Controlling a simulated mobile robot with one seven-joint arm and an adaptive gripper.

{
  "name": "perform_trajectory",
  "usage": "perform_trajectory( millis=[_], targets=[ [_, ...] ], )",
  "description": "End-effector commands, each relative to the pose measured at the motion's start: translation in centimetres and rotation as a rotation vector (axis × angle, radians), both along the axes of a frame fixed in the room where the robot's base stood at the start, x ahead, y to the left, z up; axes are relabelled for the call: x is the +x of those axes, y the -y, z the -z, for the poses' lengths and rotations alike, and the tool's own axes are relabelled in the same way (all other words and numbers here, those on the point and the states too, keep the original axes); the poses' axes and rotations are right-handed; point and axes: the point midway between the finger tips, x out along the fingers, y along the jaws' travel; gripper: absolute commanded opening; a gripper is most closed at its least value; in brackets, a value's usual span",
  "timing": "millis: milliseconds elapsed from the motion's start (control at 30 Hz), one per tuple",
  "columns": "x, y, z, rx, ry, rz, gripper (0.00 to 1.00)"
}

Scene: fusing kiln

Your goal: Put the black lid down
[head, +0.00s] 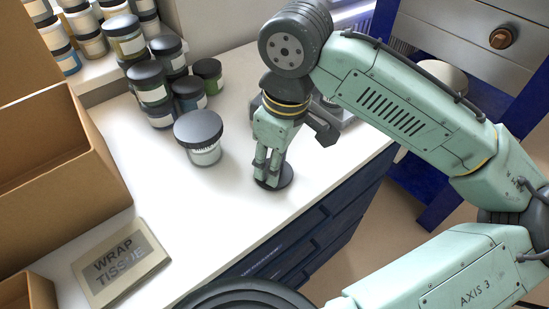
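The black lid (284,182) is a flat, dark round disc at the tips of my gripper, low over the white counter near its front edge. My gripper (266,177) points straight down, with its narrow fingers close together on the lid. The fingers cover part of the lid. I cannot tell whether its underside touches the counter.
A large jar with a dark lid (203,153) stands just left of my gripper. Several smaller jars (150,84) crowd behind it. A wrap tissue box (119,262) and an open cardboard box (107,174) are at left. The counter (205,215) in front is clear.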

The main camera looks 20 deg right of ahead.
Motion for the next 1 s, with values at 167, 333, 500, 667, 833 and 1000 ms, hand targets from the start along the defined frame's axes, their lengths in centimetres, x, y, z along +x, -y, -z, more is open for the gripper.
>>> perform_trajectory(
  millis=[167, 333, 500, 667, 833, 1000],
  targets=[
    [-0.1, 0.2, -2.4, -0.001, 0.003, 0.001, 0.35],
    [-0.4, 0.5, -6.1, -0.001, 0.003, 0.001, 0.35],
    [-0.7, 0.8, -9.4, -0.001, 0.002, 0.0, 0.35],
    [-0.9, 1.0, -11.4, -0.002, 0.001, 0.002, 0.35],
    [-1.0, 1.0, -12.1, 0.0, 0.0, 0.001, 0.35],
    [-1.0, 1.0, -12.1, 0.0, 0.0, 0.0, 0.35]
  ],
)
